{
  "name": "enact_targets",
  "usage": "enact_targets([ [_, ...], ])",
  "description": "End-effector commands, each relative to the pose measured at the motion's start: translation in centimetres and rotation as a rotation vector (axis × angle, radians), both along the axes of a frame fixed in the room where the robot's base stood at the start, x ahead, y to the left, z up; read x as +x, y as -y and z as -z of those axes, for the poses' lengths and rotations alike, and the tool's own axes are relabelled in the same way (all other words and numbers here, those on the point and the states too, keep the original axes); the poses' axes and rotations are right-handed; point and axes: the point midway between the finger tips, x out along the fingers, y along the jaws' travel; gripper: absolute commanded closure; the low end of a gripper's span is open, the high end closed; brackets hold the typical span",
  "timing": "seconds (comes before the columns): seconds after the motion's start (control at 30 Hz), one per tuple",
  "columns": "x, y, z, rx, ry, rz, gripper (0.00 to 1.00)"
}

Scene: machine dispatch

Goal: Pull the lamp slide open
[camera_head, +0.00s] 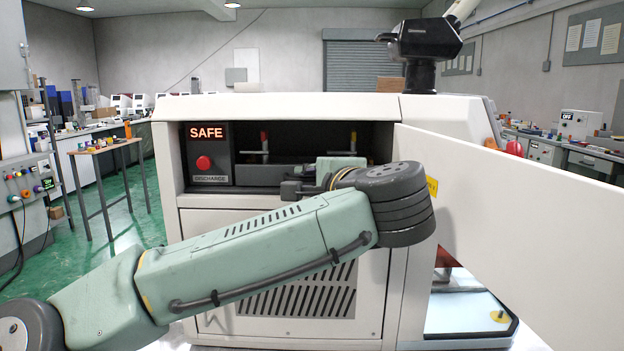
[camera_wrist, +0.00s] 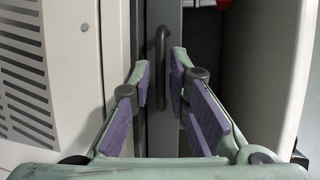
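The lamp slide (camera_head: 262,174) is a dark drawer front low in the recess of the white machine, right of the SAFE panel. Its dark bar handle (camera_wrist: 162,52) shows in the wrist view on a grey front (camera_wrist: 161,135). My gripper (camera_wrist: 162,64) has its purple-padded fingers spread, one on each side of the handle. A gap shows on both sides, and I see no clear contact. In the head view my gripper (camera_head: 300,186) is at the recess, partly hidden by my wrist, and the handle cannot be made out.
A SAFE display (camera_head: 205,132) sits above a red discharge button (camera_head: 203,163) at the recess's left. Red-topped (camera_head: 264,141) and yellow-topped posts stand inside. A large white door panel (camera_head: 500,200) juts forward on the right. A vented panel (camera_head: 300,300) lies below.

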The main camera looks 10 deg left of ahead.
Motion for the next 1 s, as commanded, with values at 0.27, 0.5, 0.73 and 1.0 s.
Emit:
enact_targets([
  [0.27,-0.02,0.02,-0.02,0.000,0.000,0.000,0.98],
  [0.5,-0.03,0.03,0.00,-0.001,-0.001,0.000,1.00],
  [0.73,-0.04,0.04,0.02,-0.001,-0.001,0.000,1.00],
  [1.0,-0.04,0.02,0.04,-0.001,-0.001,0.000,1.00],
])
